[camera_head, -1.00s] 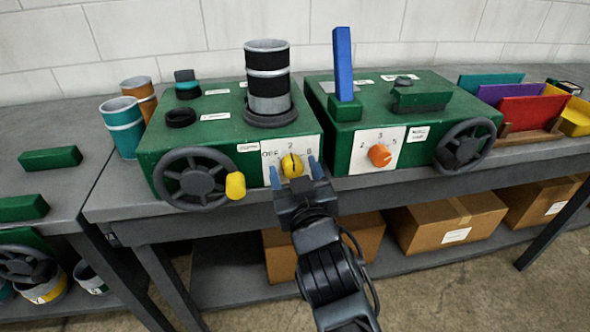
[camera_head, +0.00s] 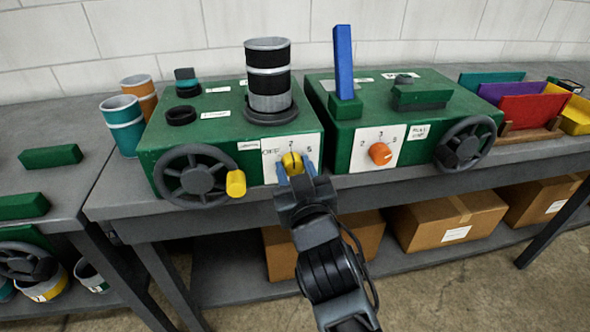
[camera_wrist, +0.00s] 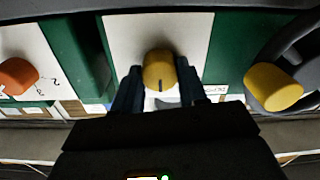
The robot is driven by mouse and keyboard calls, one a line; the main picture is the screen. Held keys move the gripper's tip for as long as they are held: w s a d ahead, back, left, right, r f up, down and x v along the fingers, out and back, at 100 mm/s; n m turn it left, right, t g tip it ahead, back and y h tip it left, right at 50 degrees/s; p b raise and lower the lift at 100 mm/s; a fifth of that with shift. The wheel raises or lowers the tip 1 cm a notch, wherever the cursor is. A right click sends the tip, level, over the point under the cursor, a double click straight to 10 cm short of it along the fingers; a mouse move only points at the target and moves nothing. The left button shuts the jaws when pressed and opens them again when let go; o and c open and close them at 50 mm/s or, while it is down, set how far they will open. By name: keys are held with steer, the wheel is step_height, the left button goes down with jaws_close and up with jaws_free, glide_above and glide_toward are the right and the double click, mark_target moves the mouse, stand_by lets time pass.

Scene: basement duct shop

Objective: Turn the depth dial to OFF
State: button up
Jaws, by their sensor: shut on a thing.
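The yellow dial (camera_head: 292,163) is on a white plate (camera_head: 270,171) on the front of the left green machine (camera_head: 228,150). The plate reads OFF at left, 2 at top and a partly blurred number at right. My gripper (camera_head: 297,172) has its blue fingers shut on the dial, one on each side. In the wrist view the dial (camera_wrist: 159,68) sits between the fingers (camera_wrist: 159,88), with its dark pointer line toward the picture's bottom, where the plate's labels are. The fingers hide part of the plate.
A yellow crank knob (camera_head: 236,183) on a grey handwheel (camera_head: 194,176) stands close left of the dial. An orange dial (camera_head: 380,153) is on the right green machine (camera_head: 345,140). Cardboard boxes (camera_head: 450,218) lie on the shelf below.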

steer(key=shift+n, duration=0.3)
steer(key=n+p, duration=0.2)
steer(key=n, duration=0.3)
steer(key=shift+r+p, duration=0.1)
steer(key=shift+p, duration=0.25)
steer(key=n+p, duration=0.2)
steer(key=n, duration=0.4)
steer(key=shift+a, duration=0.1)
steer(key=shift+f+n+p, duration=0.2)
steer(key=shift+n+p, duration=0.1)
steer(key=o, duration=1.1)
steer(key=shift+c, duration=0.2)
steer(key=shift+s, duration=0.1)
